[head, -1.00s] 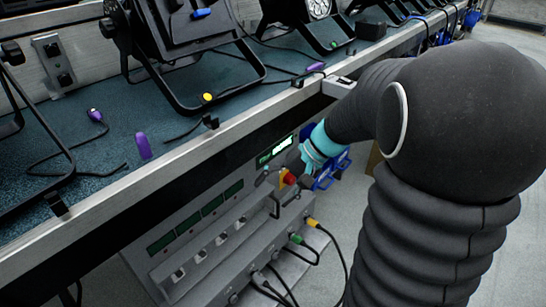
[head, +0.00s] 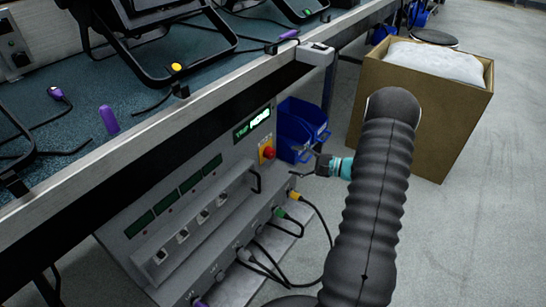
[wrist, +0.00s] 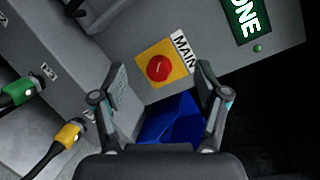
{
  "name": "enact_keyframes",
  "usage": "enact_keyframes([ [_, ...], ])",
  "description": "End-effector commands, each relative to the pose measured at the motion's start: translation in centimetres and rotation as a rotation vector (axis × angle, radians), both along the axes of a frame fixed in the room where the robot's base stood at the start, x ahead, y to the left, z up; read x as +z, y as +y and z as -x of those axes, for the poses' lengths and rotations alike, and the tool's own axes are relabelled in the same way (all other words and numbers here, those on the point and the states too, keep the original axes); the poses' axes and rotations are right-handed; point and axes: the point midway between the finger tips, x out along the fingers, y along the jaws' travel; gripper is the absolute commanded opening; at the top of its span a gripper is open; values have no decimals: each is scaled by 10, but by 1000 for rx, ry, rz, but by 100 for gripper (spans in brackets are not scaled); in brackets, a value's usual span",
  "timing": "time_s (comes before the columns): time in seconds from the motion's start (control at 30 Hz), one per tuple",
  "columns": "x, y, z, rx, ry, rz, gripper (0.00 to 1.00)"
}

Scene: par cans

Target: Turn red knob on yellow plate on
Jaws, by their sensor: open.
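The red knob (head: 268,153) sits on a yellow plate (head: 264,159) at the right end of the grey panel's front. In the wrist view the red knob (wrist: 160,68) is round, on the square yellow plate (wrist: 179,52), beside a white label reading "MAIN". My gripper (head: 303,170) is to the right of the knob and apart from it. In the wrist view my gripper's two fingers (wrist: 162,85) are spread with nothing between them, and the knob shows beyond the gap between the fingertips.
A green display (head: 252,124) is above the plate. Blue bins (head: 300,125) stand just right of the panel. Green and yellow plugs (head: 293,195) with black cables stick out below. A cardboard box (head: 432,120) stands behind my arm. The workbench edge (head: 200,95) overhangs the panel.

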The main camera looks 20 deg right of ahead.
Motion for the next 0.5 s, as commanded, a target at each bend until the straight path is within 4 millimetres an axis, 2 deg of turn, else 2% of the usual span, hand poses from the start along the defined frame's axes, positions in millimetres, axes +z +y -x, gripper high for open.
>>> enact_keyframes([
  [0.03, -15, -12, -1, -37, -5, -22, 73],
  [0.1, -28, -24, -1, -79, -16, -47, 73],
  [0.23, -44, -39, -2, -132, -30, -73, 73],
  [0.37, -50, -43, -4, -151, -37, -82, 73],
  [0.5, -50, -35, -14, -153, -38, -82, 73],
])
